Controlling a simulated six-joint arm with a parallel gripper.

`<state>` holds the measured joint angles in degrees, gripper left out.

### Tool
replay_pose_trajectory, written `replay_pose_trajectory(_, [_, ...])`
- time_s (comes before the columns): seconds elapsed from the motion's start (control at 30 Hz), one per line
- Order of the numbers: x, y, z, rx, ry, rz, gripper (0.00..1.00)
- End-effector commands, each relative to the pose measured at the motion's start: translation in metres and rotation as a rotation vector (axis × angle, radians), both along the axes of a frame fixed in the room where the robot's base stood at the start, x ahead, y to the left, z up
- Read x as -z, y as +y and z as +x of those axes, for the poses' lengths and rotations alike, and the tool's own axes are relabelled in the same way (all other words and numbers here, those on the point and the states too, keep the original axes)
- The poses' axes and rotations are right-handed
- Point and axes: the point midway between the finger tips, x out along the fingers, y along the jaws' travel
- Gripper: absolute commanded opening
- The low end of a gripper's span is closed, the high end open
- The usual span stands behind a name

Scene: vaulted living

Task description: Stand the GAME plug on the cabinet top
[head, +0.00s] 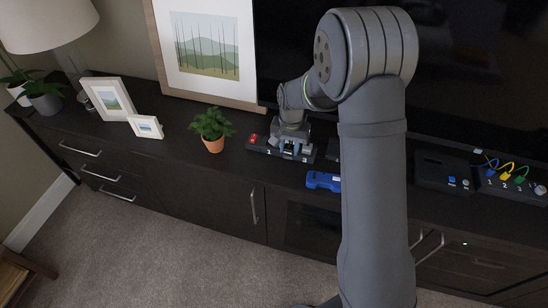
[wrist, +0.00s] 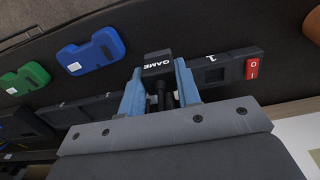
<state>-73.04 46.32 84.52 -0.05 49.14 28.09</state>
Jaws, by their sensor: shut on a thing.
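The GAME plug (wrist: 156,60) is black with white lettering. It sits between the two blue-grey fingers of my gripper (wrist: 160,74), which are shut on it. The black power strip (wrist: 226,66) runs along both sides of the plug in the wrist view, with a white 1 and a red switch at one end. The plug is over or in the strip; I cannot tell if it is seated. In the head view my gripper (head: 287,142) points down at the strip (head: 255,144). The dark cabinet top (head: 175,134) lies under everything.
A blue block-like piece (head: 322,181) lies near the cabinet's front edge; a green one (wrist: 24,79) shows beside it in the wrist view. A potted plant (head: 211,124) stands left of the strip. Boxes with coloured cables (head: 512,180) are at right. Bare top lies between plant and frames.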

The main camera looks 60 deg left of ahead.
Motion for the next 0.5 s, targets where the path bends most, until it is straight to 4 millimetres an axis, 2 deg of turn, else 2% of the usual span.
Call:
replay_pose_trajectory(0.1, [0.019, 0.02, -0.022, -0.005, 0.001, -0.002, 0.08])
replay_pose_trajectory(0.3, [0.043, 0.047, -0.052, -0.003, 0.0, 0.0, 0.08])
replay_pose_trajectory(0.5, [0.053, 0.059, -0.065, -0.001, 0.0, 0.0, 0.08])
